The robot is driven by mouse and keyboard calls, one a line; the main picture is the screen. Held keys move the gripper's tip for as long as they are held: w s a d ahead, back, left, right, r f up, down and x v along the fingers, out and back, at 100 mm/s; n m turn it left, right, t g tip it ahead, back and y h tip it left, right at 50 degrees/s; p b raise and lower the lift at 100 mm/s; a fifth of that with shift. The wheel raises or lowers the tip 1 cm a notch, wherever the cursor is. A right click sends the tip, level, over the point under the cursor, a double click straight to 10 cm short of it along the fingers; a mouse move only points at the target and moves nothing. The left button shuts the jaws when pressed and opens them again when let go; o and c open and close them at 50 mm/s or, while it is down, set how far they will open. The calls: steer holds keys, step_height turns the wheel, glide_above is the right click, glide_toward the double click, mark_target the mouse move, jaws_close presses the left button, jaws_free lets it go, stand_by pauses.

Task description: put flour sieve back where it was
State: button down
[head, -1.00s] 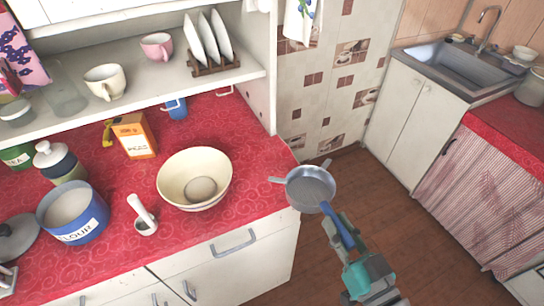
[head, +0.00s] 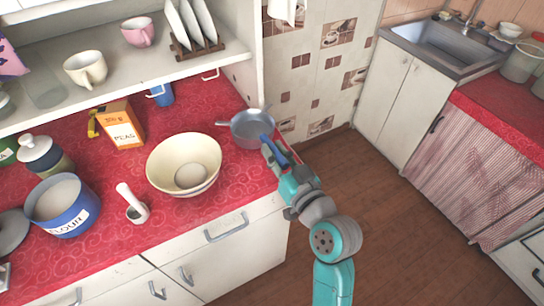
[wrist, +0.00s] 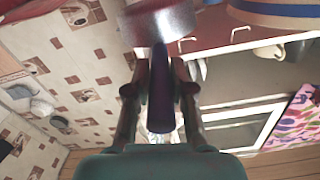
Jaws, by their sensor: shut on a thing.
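The flour sieve (head: 250,131) is a grey metal pan-like bowl with small side lugs and a blue handle. My gripper (head: 282,163) is shut on its handle, with the sieve bowl pointing away from my arm. The sieve is over the right end of the red counter, right of and behind the cream bowl; I cannot tell whether it touches the counter. In the wrist view the sieve (wrist: 160,27) fills the top middle, and its dark handle runs between the fingers of my gripper (wrist: 158,85).
The cream bowl (head: 184,163) stands close left of the sieve. The shelf with plates (head: 187,25) overhangs the counter's back. The red counter (head: 215,100) is bare behind the cream bowl.

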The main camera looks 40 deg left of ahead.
steer(key=shift+x, duration=0.75)
steer(key=shift+f, duration=1.9)
steer(key=c, duration=1)
jaws_free()
steer(key=shift+d, duration=0.1)
steer(key=v, duration=1.1)
steer(key=shift+s+d, duration=0.15)
steer(key=shift+d, duration=0.2)
